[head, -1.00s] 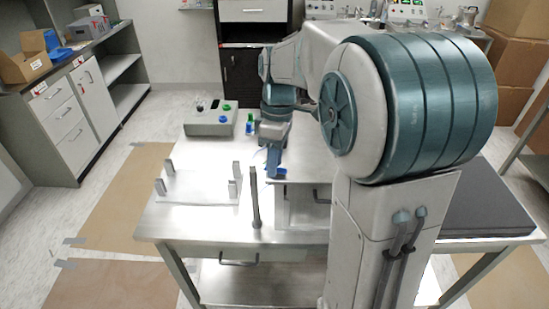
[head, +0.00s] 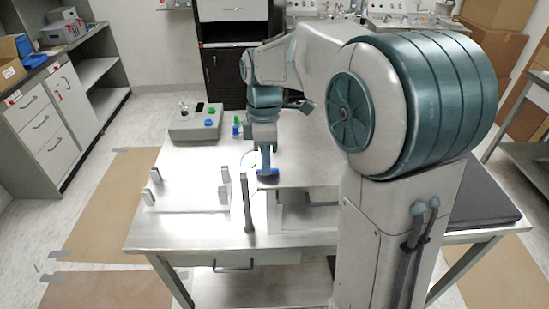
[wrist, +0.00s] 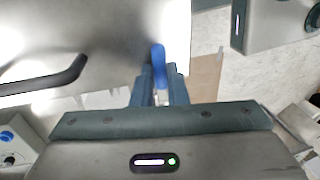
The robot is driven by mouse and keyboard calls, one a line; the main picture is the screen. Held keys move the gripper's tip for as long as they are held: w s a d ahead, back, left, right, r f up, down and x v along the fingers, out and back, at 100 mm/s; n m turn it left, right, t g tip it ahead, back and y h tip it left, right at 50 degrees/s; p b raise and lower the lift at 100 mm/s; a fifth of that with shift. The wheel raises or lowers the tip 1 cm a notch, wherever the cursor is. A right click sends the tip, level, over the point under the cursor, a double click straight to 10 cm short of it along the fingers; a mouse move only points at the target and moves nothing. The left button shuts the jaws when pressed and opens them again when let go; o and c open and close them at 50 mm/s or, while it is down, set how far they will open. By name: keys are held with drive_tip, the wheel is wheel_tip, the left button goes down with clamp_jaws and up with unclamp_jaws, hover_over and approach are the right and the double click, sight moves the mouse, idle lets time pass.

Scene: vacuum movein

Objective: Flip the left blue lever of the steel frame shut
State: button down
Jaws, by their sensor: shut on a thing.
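The steel frame (head: 310,178) stands on the metal table, with a flat bright top and an open front. My gripper (head: 266,168) points down at the left end of its top. In the wrist view my gripper (wrist: 157,82) is closed around a rounded blue lever (wrist: 158,54), which sticks out beyond the fingertips. In the head view, blue of the lever (head: 270,172) shows low at the fingers. The lever's lower part and pivot are hidden by the fingers.
A grey box with coloured buttons (head: 195,122) is behind. A dark pad (head: 482,200) lies at the right.

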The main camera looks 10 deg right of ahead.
drive_tip(key=c, duration=1.4)
unclamp_jaws()
drive_tip(key=shift+c, duration=0.2)
wheel_tip(320, 180, up, 14)
drive_tip(key=w, duration=0.2)
drive_tip(key=shift+w+d+f, duration=0.15)
drive_tip(key=shift+w+f, duration=0.05)
drive_tip(key=shift+w, duration=0.15)
